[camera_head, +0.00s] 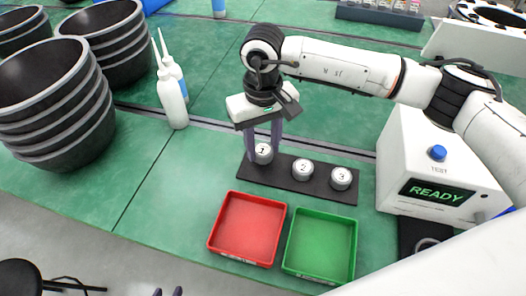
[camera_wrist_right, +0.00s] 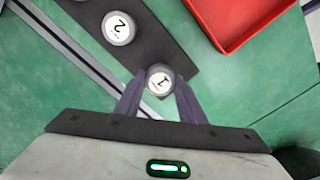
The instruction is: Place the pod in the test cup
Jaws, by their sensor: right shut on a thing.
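Pod 1 (camera_head: 263,154) is a small silver-grey round can with a "1" on its top, at the left end of a black strip (camera_head: 283,182). My right gripper (camera_head: 262,142) reaches down over it and is shut on it. In the right wrist view the fingers (camera_wrist_right: 159,95) stand on both sides of pod 1 (camera_wrist_right: 160,79). Pods 2 (camera_head: 302,169) and 3 (camera_head: 341,178) sit on the same strip. A round, cup-like ring (camera_head: 427,244) shows partly at the tester's front. Only the tips of my left gripper (camera_head: 168,292) show at the bottom edge, apart and empty.
A white tester (camera_head: 400,150) with a blue button and a "READY" screen stands at the right. A red tray (camera_head: 212,235) and a green tray (camera_head: 288,250) lie in front of the strip. White bottles (camera_head: 172,100) and stacked black bowls (camera_head: 60,115) stand at the left.

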